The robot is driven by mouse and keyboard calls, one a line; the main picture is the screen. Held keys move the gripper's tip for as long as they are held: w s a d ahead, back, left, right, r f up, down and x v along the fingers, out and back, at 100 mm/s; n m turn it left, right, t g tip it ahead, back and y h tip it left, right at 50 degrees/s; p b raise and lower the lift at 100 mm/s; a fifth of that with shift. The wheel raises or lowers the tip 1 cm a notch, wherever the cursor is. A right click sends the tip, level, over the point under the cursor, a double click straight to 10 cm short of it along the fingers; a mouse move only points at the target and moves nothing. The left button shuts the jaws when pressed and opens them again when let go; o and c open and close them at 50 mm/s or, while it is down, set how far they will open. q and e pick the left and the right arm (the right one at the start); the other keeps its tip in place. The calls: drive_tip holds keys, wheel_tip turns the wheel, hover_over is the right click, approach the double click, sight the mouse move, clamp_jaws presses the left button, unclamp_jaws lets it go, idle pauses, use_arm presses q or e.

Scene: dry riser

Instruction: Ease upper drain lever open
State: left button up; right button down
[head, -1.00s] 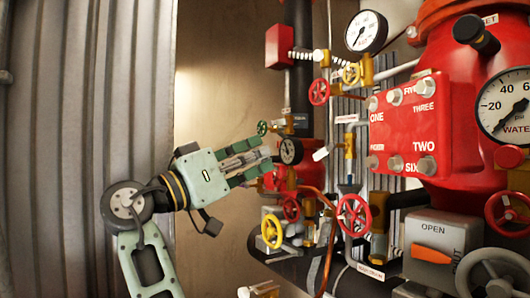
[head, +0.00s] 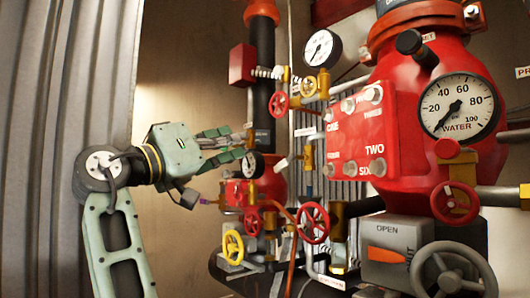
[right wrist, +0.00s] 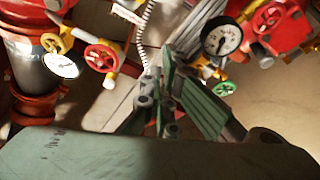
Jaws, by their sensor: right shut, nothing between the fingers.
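A pale lever (head: 284,163) sticks out to the left from a brass valve (head: 308,158) at mid-height on the pipework in the head view; it looks like the upper drain lever. My right gripper (head: 243,145) is shut and empty, to the left of the lever and a little above it, apparently apart from it. Its green fingers (right wrist: 170,72) also show in the right wrist view, where I cannot make out the lever for certain. My left gripper is not in view.
A small gauge (head: 253,165) sits just below the right fingertips. Red handwheels (head: 314,222), a yellow handwheel (head: 233,247) and a copper pipe crowd the space below. The large red valve body (head: 425,110) stands at the right. Bare wall lies behind my gripper.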

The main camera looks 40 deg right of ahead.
wheel_tip(320, 180, up, 4)
drive_tip(key=f+p, duration=0.1)
drive_tip(key=p, duration=0.4)
hover_over(281, 166)
drive_tip(key=w+a, duration=0.2)
drive_tip(key=w, duration=0.2)
drive_tip(key=f, duration=0.1)
drive_tip(key=s+f, duration=0.2)
drive_tip(key=shift+a+f, duration=0.3)
drive_tip(key=shift+f, duration=0.05)
